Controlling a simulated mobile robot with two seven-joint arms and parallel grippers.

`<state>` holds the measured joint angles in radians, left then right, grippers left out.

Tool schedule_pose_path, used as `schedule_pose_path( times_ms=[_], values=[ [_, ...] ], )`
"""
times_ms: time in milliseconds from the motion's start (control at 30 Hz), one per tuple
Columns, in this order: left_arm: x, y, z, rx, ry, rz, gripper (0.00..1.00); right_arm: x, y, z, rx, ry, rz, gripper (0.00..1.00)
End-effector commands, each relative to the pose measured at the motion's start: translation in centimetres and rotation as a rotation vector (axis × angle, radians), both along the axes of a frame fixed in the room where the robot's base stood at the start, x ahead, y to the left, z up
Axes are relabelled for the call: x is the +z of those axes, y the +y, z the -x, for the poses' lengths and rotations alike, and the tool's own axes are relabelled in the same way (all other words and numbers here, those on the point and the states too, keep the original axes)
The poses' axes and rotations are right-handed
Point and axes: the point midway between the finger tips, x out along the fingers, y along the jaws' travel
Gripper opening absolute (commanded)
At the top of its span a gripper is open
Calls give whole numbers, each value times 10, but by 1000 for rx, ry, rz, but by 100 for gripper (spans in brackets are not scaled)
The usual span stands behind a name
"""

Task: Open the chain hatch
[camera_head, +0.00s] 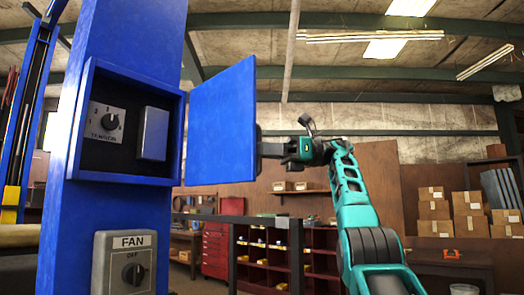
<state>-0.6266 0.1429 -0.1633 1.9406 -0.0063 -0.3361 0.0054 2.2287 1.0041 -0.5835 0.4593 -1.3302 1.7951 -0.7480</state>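The blue chain hatch door (222,126) stands swung open to the right of its blue box (178,95) on the post. Inside the box are a rotary knob on a numbered plate (103,122) and a grey rectangular block (153,134). My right gripper (264,147) is at the door's right edge, with its fingertips partly hidden by the door. I cannot tell whether its fingers are closed on anything. My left gripper is not in view.
A grey FAN switch box (124,263) is on the post below the hatch. A dark rail (297,232) stands below the door. Shelves with bins (272,255), a red cabinet (216,250) and cardboard boxes (433,210) are farther back.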

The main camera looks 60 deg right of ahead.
Motion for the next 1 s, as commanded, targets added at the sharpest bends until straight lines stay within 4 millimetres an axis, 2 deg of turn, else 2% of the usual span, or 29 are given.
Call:
schedule_pose_path(
  times_ms=[267,300,467,1000],
  values=[
    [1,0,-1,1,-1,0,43,2,2,-2,-2,-3,-1,0],
    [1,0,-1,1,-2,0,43,2,2,-2,-2,-3,-1,18],
    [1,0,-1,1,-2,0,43,2,2,-2,-2,-2,-1,34],
    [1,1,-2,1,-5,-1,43,0,5,-5,3,-1,1,35]
  ],
)
